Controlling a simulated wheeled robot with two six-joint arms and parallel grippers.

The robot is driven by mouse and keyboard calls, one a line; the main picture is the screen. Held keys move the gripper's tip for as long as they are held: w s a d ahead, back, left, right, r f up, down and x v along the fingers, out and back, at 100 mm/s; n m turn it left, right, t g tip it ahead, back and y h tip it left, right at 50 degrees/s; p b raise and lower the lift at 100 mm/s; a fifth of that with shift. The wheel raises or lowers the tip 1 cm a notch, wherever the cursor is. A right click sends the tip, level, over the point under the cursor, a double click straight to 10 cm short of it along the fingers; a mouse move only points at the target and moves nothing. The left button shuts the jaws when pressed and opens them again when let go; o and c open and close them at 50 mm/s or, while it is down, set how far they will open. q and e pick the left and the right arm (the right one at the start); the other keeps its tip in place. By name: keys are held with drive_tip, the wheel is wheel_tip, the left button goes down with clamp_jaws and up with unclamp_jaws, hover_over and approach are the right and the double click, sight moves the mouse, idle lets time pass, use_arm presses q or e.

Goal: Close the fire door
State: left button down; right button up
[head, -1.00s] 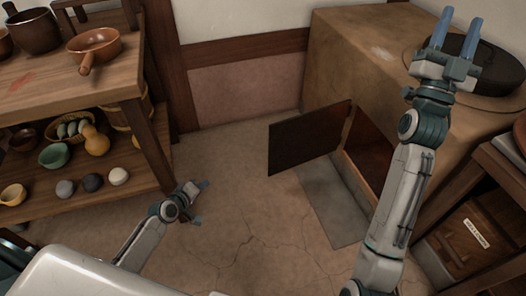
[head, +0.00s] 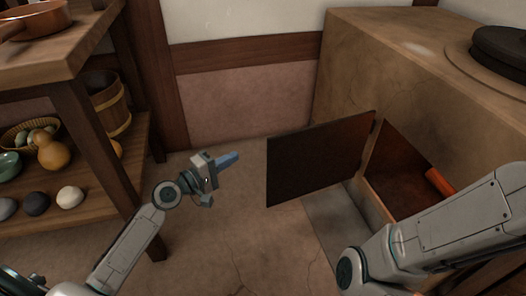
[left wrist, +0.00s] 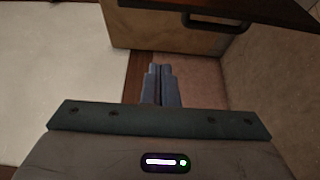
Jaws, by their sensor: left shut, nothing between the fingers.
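The fire door (head: 320,158) is a dark flat panel standing wide open, hinged at its right edge beside the opening (head: 400,165) in the tan stove (head: 370,70). My left gripper (head: 228,160) is left of the door's free edge, apart from it in the picture, with its fingers together and nothing between them. Its closed blue-grey fingers also show in the left wrist view (left wrist: 161,84). My right arm crosses the lower right of the head view, and its gripper is out of frame.
An orange-red object (head: 440,182) shows in the opening, partly hidden by my right arm. A wooden shelf (head: 70,60) with bowls, a gourd and stones stands at left. A grey slab (head: 335,225) lies on the floor below the opening. Floor between shelf and door is clear.

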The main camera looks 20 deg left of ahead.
use_arm(q)
drive_tip(key=b+x, duration=0.3)
drive_tip(key=x, duration=0.6)
drive_tip(key=shift+s+d+b, duration=0.6)
drive_tip(key=shift+s+d, duration=0.75)
drive_tip(key=shift+s, duration=0.2)
